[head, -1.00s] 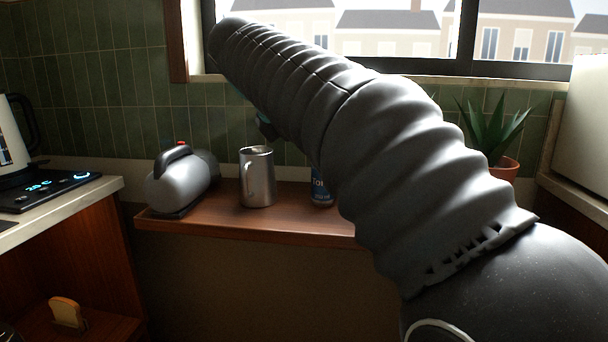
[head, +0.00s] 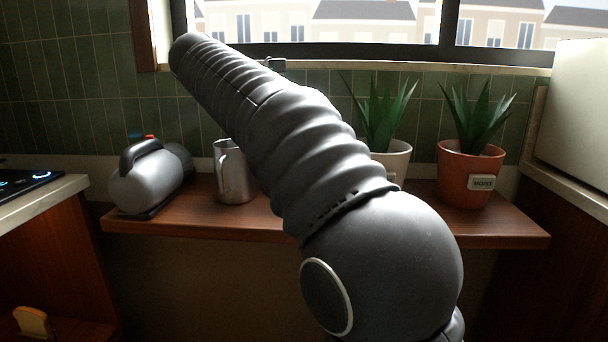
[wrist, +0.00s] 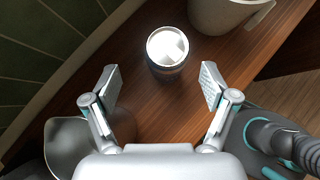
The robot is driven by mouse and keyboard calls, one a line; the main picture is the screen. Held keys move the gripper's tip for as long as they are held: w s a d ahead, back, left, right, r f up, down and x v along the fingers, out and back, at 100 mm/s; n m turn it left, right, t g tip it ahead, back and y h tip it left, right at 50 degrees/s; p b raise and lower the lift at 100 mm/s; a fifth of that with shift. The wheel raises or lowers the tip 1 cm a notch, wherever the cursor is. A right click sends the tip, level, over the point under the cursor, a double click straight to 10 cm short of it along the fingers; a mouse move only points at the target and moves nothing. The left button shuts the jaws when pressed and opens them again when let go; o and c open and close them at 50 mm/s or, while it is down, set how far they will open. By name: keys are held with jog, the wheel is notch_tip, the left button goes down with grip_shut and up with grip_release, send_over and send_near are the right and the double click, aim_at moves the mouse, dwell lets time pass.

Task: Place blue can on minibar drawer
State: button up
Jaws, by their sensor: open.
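The blue can (wrist: 168,52) stands upright on the wooden shelf (wrist: 140,118), its bright top facing my wrist camera. My gripper (wrist: 160,72) is open above the shelf, with its two fingers apart on either side of the space just short of the can. Nothing is between the fingers. In the head view my arm hides the can and most of the gripper. I cannot make out a minibar drawer for certain in either view.
A metal pitcher (head: 235,172) and a grey rounded appliance (head: 152,177) stand left on the shelf. A white-potted plant (head: 391,160) and a terracotta-potted plant (head: 468,176) stand right. A tiled wall (head: 80,110) backs the shelf. The white pot (wrist: 222,14) is close beyond the can.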

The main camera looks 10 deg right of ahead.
jog(key=shift+s+b+x, duration=0.2)
jog(key=shift+b+x, duration=0.2)
jog(key=shift+x, duration=1.05)
jog(key=shift+s+b+x, duration=0.25)
jog(key=shift+b+x, duration=0.15)
jog(key=shift+x, duration=1)
jog(key=shift+d+f, duration=0.1)
jog(key=shift+d, duration=0.05)
grip_shut()
